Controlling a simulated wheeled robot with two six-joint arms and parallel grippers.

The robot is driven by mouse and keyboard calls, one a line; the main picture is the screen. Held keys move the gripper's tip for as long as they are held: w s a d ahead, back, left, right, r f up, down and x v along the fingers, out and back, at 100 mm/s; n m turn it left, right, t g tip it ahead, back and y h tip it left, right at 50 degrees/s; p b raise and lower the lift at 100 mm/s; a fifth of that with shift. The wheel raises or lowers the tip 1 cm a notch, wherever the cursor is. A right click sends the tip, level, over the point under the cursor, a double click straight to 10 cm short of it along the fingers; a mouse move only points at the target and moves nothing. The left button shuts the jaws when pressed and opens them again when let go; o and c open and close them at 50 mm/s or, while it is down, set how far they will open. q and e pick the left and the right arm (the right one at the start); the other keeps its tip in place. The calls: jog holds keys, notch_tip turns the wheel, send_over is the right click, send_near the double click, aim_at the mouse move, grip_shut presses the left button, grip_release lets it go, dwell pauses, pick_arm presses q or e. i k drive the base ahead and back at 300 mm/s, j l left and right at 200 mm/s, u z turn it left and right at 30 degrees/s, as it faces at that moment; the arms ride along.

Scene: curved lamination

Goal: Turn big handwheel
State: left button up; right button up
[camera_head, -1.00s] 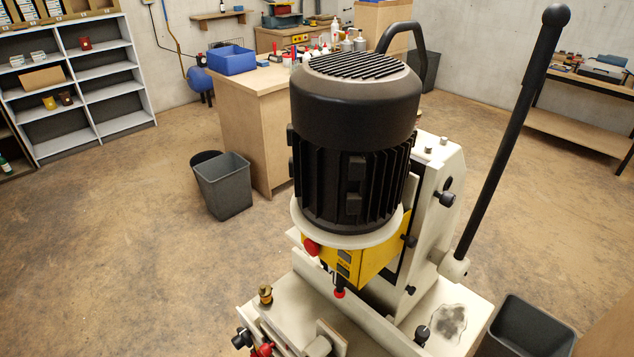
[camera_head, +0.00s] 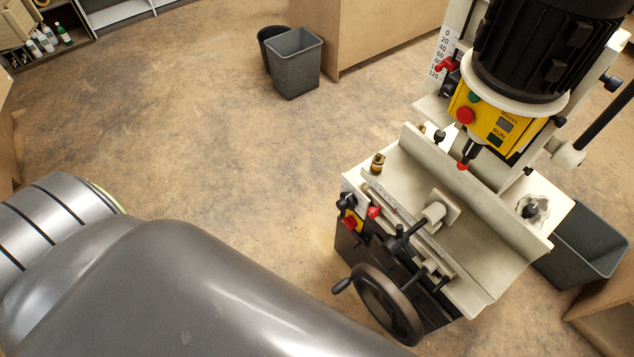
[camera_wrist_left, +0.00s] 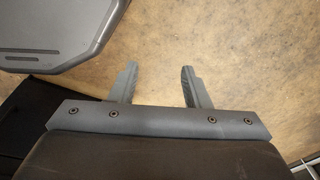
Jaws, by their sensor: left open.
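The big handwheel (camera_head: 387,303) is a dark wheel with a black crank handle (camera_head: 341,286) on its left. It sits low on the front of the cream-coloured machine (camera_head: 470,235). A smaller black handle (camera_head: 401,240) stands above it. My left arm crosses the lower left of the head view, and its gripper is not seen there. In the left wrist view my left gripper (camera_wrist_left: 157,85) is open and empty, its two fingers apart over bare floor. The handwheel does not show clearly in the wrist view. My right gripper is in neither view.
A yellow control box (camera_head: 490,122) and black motor (camera_head: 540,50) top the machine. Grey bins stand behind (camera_head: 294,63) and to the right (camera_head: 585,243). A wooden cabinet (camera_head: 355,35) is at the back. The floor (camera_head: 230,180) left of the machine is clear.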

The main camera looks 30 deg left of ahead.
aim_at(392, 297)
jog(key=k+j+z, duration=0.15)
jog(key=j, duration=0.2)
jog(key=k+j+z, duration=0.15)
jog(key=k+j, duration=0.15)
jog(key=i+l+u, duration=0.35)
jog(key=l, duration=0.65)
jog(key=l+u, duration=0.35)
jog(key=l, duration=0.7)
jog(key=l+u, duration=0.3)
jog(key=l, duration=0.8)
